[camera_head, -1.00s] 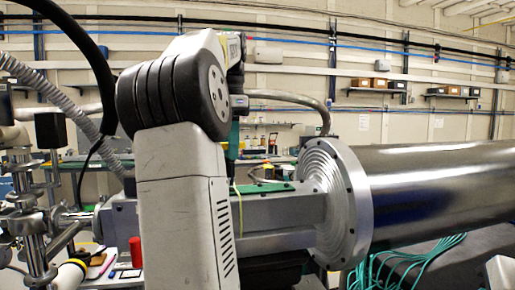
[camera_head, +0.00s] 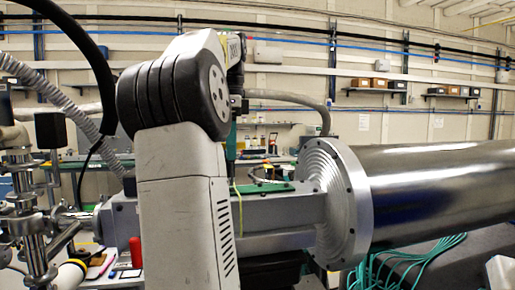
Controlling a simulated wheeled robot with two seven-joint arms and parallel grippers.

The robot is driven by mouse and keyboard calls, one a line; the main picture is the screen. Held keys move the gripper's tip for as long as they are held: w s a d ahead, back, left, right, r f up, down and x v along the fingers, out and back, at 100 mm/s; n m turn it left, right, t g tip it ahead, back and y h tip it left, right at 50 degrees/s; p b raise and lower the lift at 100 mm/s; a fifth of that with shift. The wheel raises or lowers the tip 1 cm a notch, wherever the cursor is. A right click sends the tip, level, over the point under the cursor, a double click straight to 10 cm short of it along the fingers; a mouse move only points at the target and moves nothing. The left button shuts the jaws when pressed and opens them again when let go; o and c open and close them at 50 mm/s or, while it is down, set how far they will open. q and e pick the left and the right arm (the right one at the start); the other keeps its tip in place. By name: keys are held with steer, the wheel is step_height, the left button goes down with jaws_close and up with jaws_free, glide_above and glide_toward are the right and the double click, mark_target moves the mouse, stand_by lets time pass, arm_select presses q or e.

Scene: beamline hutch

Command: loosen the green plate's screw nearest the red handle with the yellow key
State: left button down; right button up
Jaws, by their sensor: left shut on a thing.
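The green plate (camera_head: 262,188) lies on top of the grey metal beam section, left of the big round flange. Its screws are too small to make out. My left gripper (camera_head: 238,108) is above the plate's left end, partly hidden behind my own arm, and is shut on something. A thin yellow strip (camera_head: 238,200), which may be the yellow key, hangs down beside the plate's left end; its link to the gripper is unclear. A red object (camera_head: 136,252) stands at lower left; I cannot tell whether it is the red handle. My right gripper is out of view.
The ribbed flange (camera_head: 338,205) and shiny steel pipe (camera_head: 445,190) fill the right side. A post with clamps (camera_head: 28,220) and a grey hose (camera_head: 60,95) stand at the left. Teal cables (camera_head: 405,262) hang below the pipe.

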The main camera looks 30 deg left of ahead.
arm_select(q)
steer(key=shift+f, duration=0.55)
stand_by(0.9)
steer(key=n, duration=0.4)
stand_by(0.3)
steer(key=shift+n, duration=2)
steer(key=n, duration=0.4)
steer(key=shift+r, duration=0.1)
